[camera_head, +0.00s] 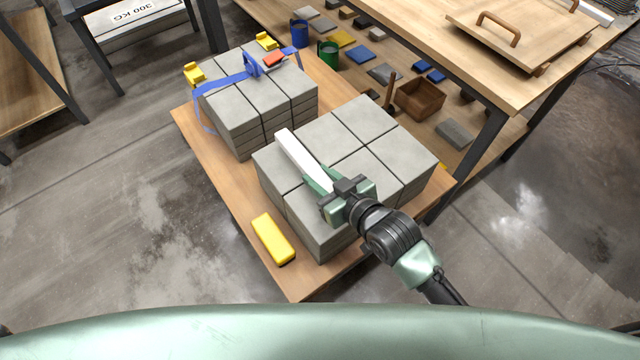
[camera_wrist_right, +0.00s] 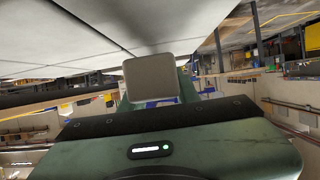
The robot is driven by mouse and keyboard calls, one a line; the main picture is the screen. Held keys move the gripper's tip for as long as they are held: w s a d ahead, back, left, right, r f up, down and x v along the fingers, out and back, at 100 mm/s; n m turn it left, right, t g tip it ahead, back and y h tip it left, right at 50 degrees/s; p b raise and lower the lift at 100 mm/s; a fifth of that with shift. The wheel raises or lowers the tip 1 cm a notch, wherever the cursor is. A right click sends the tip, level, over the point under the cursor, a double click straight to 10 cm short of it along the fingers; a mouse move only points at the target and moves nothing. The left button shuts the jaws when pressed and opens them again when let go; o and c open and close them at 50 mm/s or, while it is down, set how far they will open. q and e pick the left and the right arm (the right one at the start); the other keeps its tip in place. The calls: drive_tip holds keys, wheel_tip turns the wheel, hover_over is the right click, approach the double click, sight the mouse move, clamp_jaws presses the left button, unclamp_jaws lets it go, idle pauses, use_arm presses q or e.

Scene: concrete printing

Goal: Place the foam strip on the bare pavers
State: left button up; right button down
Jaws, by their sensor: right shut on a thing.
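The white foam strip (camera_head: 298,155) lies along the top left part of the bare paver stack (camera_head: 362,122); I cannot tell if it touches the pavers. My right gripper (camera_head: 322,185) is shut on the near end of the strip, low over the stack's front part. The bare stack is grey blocks in rows with no strap. My left gripper is not in view.
Both stacks stand on a wooden board (camera_head: 222,200). The rear stack (camera_head: 272,100) has a blue strap (camera_head: 225,84) and yellow corner pieces (camera_head: 194,74). A yellow block (camera_head: 272,238) lies left of the bare stack. A workbench (camera_head: 420,40) with a lower shelf of small items stands behind, right.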

drive_tip(key=shift+f, duration=1.5)
drive_tip(key=shift+f, duration=0.15)
drive_tip(key=c, duration=1)
unclamp_jaws()
drive_tip(key=shift+c, duration=0.2)
drive_tip(key=shift+r, duration=0.25)
drive_tip(key=v, duration=1.2)
